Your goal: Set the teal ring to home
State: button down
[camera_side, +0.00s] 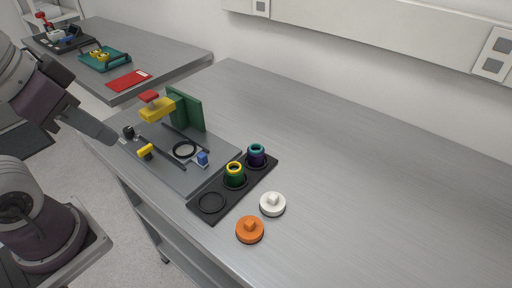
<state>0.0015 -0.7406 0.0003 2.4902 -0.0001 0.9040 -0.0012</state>
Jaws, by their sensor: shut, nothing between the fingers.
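A dark purple cup-shaped piece (257,159) with a teal ring (257,148) around its top stands upright in the far-right seat of a black three-seat holder (216,189). A green piece (235,180) with a yellow ring (234,167) stands in the middle seat. The near-left seat is empty, showing a round recess. My gripper (112,140) is at the left, beside the grey instrument plate, well apart from the teal ring. It is shut and empty; its fingertips are small and hard to make out.
The instrument plate (205,178) carries a green upright block (188,110), a yellow-and-red part (157,107), a black ring (185,150) and a blue knob (202,158). Orange (250,230) and white (272,204) knobbed discs lie right of the holder. The bench's right side is clear.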

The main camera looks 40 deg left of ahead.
jog(key=w+r+g, duration=0.1)
jog(key=w+r, duration=0.2)
jog(key=w, duration=0.1)
jog(key=g, duration=0.5)
send_over(255, 151)
notch_tip(255, 151, down, 6)
jog(key=shift+w, duration=0.15)
notch_tip(255, 151, down, 14)
